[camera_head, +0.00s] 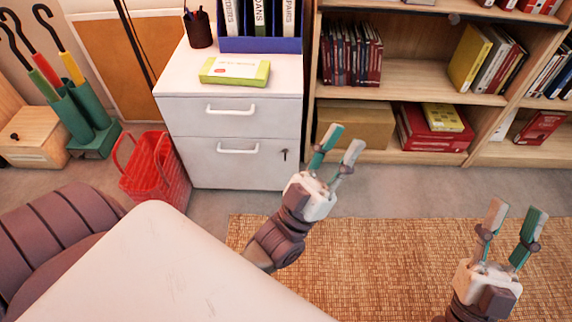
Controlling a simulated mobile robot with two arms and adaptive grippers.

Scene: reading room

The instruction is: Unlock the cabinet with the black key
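The white cabinet (183,140) stands at the upper middle, with two drawers that look closed. A small dark shape that looks like the black key (284,154) is at the right side of the lower drawer front; it seems to sit at the lock, though it is too small to tell how it is turned. My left gripper (344,142) is open and empty, to the right of the cabinet in the picture and apart from the key. My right gripper (517,212) is open and empty at the lower right, over the rug.
A red basket (156,170) stands against the cabinet's left side. A bookshelf (405,78) is at the right. A green box (235,71), a pen cup (199,29) and a blue file holder (259,44) are on the cabinet. The woven rug (380,262) is clear.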

